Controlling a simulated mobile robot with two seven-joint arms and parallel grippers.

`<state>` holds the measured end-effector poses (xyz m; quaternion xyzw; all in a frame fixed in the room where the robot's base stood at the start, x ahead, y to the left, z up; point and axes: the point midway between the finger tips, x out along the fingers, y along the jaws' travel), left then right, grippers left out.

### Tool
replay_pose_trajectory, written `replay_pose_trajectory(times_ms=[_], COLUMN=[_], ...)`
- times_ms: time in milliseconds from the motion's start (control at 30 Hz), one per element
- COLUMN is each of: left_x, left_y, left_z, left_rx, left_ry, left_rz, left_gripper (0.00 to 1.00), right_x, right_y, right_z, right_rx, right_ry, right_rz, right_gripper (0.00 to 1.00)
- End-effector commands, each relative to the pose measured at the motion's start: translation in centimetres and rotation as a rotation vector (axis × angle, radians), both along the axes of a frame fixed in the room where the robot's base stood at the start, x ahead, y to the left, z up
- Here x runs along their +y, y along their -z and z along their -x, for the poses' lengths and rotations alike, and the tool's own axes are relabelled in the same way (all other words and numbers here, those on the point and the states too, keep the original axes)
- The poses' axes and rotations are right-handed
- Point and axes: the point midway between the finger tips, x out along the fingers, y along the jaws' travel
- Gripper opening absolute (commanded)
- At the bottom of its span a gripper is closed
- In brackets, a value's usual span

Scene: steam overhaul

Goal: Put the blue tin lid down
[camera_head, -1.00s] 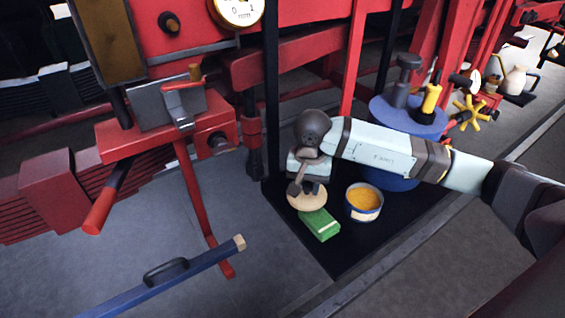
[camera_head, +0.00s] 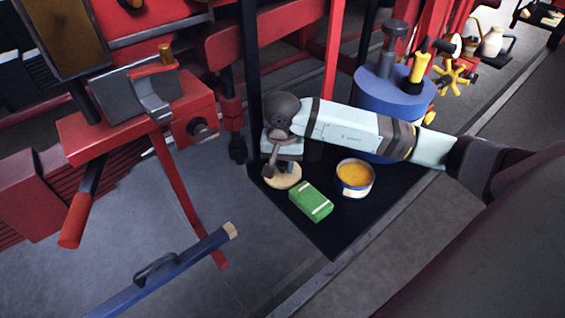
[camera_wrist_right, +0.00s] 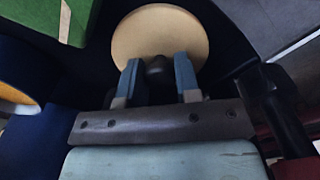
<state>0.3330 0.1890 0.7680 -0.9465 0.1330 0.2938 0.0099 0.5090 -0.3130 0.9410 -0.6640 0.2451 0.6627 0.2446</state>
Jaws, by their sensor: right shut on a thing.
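The lid (camera_head: 284,177) is a round, pale tan disc with a dark knob. My right gripper (camera_head: 283,163) points down over it at the left corner of the black mat. In the right wrist view, the fingers (camera_wrist_right: 158,80) are shut on the knob of the lid (camera_wrist_right: 160,32). Whether the disc touches the mat or hangs just above it, I cannot tell. The open blue tin (camera_head: 354,180), with orange-yellow contents and a pale label, stands on the mat to the right. My left gripper is out of view.
A green box (camera_head: 311,201) lies on the black mat (camera_head: 337,235) beside the lid. A blue drum (camera_head: 390,97) carrying tools stands behind my right arm. A black post and red frame rise behind the gripper. The mat's front corner is bare.

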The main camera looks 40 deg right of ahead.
Motion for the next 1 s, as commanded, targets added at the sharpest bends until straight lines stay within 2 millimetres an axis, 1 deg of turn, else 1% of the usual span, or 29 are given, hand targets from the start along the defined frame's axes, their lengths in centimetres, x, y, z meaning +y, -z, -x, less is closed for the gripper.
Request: replay_pose_trajectory(times_ms=[33,67,100,133,167,433,533,567,667,900,1000], left_x=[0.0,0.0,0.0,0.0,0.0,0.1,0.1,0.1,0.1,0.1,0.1], left_y=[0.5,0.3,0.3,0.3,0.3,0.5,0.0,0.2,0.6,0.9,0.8], left_z=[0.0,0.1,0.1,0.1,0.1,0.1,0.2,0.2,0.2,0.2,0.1], left_rx=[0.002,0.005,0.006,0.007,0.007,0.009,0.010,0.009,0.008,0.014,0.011], left_ry=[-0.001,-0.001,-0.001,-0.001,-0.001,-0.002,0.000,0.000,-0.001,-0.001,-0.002], left_rz=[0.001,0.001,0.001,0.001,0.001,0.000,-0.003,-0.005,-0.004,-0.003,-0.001], left_gripper=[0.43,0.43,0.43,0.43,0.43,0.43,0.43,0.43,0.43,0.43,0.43], right_x=[0.0,0.0,0.0,0.0,0.0,0.0,0.0,0.0,0.0,0.0,0.0], right_y=[0.4,0.2,0.2,0.2,0.2,0.1,-0.5,-0.7,-2.3,-7.6,-9.5], right_z=[0.0,0.0,0.0,0.0,0.0,0.0,0.0,0.0,-0.1,-0.1,-0.1], right_rx=[-0.001,-0.001,0.000,0.000,0.000,0.000,0.001,-0.002,-0.005,-0.006,-0.005], right_ry=[0.000,0.000,0.000,0.000,0.000,0.000,0.000,0.000,0.000,-0.001,0.001], right_rz=[0.001,0.001,0.000,0.000,0.000,0.000,-0.001,-0.001,0.000,0.001,0.000], right_gripper=[0.07,0.35,0.44,0.51,0.56,0.56,0.56,0.56,0.56,0.56,0.56])
